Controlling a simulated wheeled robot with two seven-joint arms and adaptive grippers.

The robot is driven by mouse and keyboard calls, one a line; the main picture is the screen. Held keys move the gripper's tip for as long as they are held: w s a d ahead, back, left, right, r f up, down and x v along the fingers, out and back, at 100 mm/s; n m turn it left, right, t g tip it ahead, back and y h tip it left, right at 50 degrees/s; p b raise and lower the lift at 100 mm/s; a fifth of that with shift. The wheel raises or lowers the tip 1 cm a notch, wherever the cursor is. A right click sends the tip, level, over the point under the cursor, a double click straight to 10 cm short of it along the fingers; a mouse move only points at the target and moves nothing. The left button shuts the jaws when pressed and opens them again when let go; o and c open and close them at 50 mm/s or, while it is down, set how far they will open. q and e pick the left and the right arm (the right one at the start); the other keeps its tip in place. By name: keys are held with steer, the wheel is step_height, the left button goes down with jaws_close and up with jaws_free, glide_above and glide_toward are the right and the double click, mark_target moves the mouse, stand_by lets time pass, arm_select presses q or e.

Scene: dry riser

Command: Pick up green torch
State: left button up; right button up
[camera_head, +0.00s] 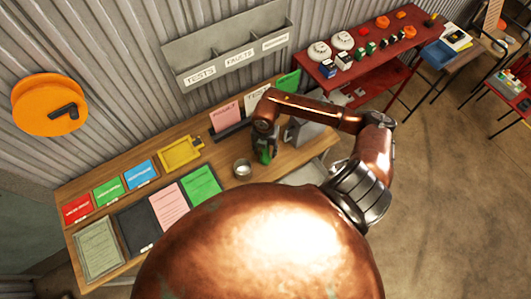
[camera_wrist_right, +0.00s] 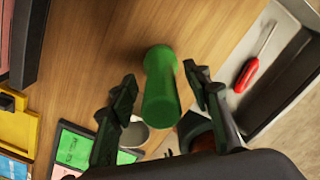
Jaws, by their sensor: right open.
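The green torch (camera_wrist_right: 160,88) is on the wooden table, between the two fingers of my right gripper (camera_wrist_right: 160,80) in the right wrist view. The fingers are open, one on each side of the torch, with a visible gap on both sides. In the head view my right gripper (camera_head: 265,136) reaches down over the table, and a green part of the torch (camera_head: 265,157) shows just below it. The rest of the torch is hidden there by the gripper. My left gripper is not in view.
A metal cup (camera_head: 242,169) stands close by on the left. A grey tray (camera_wrist_right: 283,55) with a red-handled screwdriver (camera_wrist_right: 246,75) lies right of the torch in the wrist view. Cards and clipboards cover the table's left. A red table (camera_head: 395,45) stands at the back right.

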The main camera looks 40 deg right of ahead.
steer(key=shift+s+f, duration=0.1)
steer(key=shift+f, duration=0.5)
steer(key=shift+c, duration=0.7)
jaws_close()
